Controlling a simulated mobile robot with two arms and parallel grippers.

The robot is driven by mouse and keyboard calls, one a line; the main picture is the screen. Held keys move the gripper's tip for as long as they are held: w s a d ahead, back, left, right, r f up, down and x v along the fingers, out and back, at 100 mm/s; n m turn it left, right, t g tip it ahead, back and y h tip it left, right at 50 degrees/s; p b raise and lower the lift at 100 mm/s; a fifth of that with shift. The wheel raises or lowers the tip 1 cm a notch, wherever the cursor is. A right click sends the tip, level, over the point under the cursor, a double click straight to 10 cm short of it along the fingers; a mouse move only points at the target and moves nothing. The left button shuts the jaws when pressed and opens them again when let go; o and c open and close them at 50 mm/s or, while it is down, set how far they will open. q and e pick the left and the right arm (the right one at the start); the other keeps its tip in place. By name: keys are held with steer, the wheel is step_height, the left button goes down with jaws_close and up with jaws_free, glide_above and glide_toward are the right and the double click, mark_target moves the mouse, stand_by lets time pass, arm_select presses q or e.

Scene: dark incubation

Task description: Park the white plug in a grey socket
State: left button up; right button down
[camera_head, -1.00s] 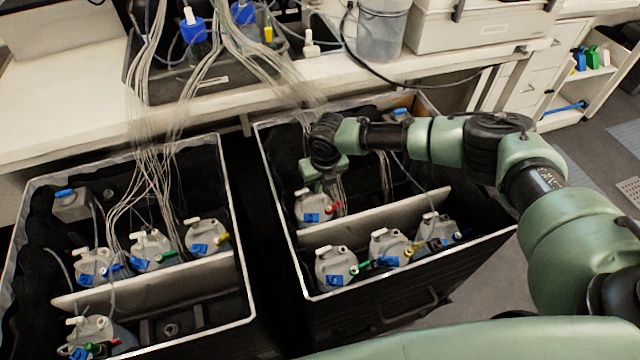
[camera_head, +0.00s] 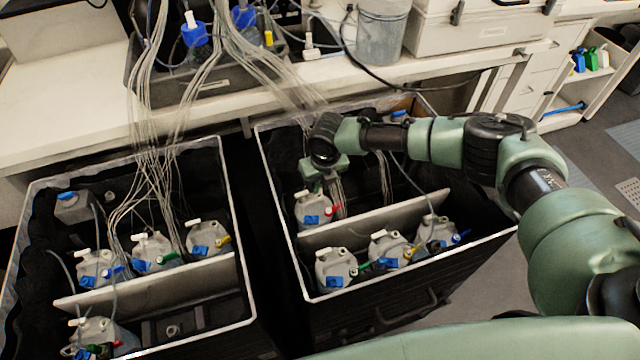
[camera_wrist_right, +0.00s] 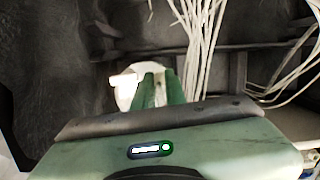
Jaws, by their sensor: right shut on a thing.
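My right gripper (camera_head: 322,172) is inside the right-hand crate, just above the grey jug (camera_head: 311,212) with the red cap. In the right wrist view its two green fingers (camera_wrist_right: 160,92) are shut on a small pale thing, which looks like the white plug. A white T-shaped part (camera_wrist_right: 125,86) shows just left of the fingers; I cannot tell whether it is part of the held piece. No grey socket can be told clearly near the fingers. My left gripper is not in view.
The right crate (camera_head: 285,238) has a pale divider (camera_head: 375,219) with several jugs in front of it. Thin pale tubes hang behind the fingers (camera_wrist_right: 200,45). A second crate (camera_head: 240,270) with jugs stands at left. A bench (camera_head: 90,130) runs behind.

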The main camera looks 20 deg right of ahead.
steer(key=shift+r+p, duration=0.35)
steer(key=shift+r, duration=0.2)
step_height(320, 180, up, 14)
steer(key=p, duration=1.2)
steer(key=shift+f, duration=0.2)
steer(key=shift+s, duration=0.1)
